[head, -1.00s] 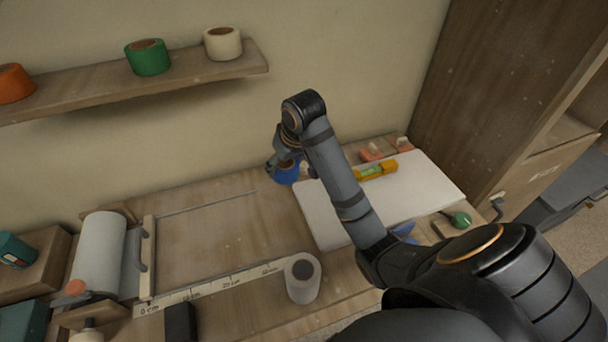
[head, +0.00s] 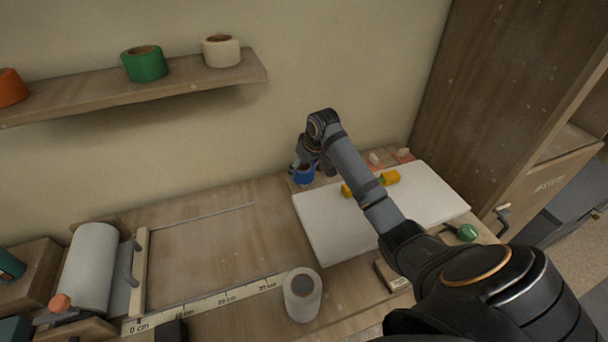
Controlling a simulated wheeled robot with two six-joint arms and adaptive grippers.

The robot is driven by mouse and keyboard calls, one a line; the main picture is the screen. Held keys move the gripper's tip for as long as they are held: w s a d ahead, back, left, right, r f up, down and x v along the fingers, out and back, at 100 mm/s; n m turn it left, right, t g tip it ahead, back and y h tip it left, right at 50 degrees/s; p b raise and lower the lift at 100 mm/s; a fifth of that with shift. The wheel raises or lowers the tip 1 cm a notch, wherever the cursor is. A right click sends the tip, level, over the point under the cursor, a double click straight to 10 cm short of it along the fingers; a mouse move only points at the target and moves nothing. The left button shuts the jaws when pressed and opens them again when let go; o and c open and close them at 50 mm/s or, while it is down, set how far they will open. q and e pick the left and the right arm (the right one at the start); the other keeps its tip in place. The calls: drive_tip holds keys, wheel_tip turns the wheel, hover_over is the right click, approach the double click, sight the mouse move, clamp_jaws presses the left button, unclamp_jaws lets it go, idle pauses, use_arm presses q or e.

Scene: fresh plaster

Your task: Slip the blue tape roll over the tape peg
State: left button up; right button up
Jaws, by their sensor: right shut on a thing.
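The blue tape roll (head: 304,177) is at the back of the bench, just behind the left back corner of the white board. My right gripper (head: 301,166) is over the roll and shut on it. The wrist hides part of the roll, and I cannot tell whether it touches the bench. Small pale upright pieces (head: 374,159) on reddish bases stand behind the board, right of the roll. I cannot tell whether one of them is the tape peg. My left gripper is out of view.
The white board (head: 330,222) lies under my right forearm, with a yellow level (head: 391,177) on it. A white roll (head: 302,296) stands at the front. A wall shelf (head: 190,83) holds several tape rolls. The bench's middle left is clear.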

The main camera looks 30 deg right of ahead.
drive_tip(key=shift+w+d+f, duration=0.1)
drive_tip(key=shift+d+f, duration=0.15)
drive_tip(key=shift+f, duration=0.1)
drive_tip(key=shift+f+p, duration=0.45)
drive_tip(key=shift+f, duration=1.05)
drive_tip(key=o, duration=1.1)
drive_tip(key=shift+f, duration=0.1)
drive_tip(key=shift+o, duration=0.2)
drive_tip(key=v, duration=1.2)
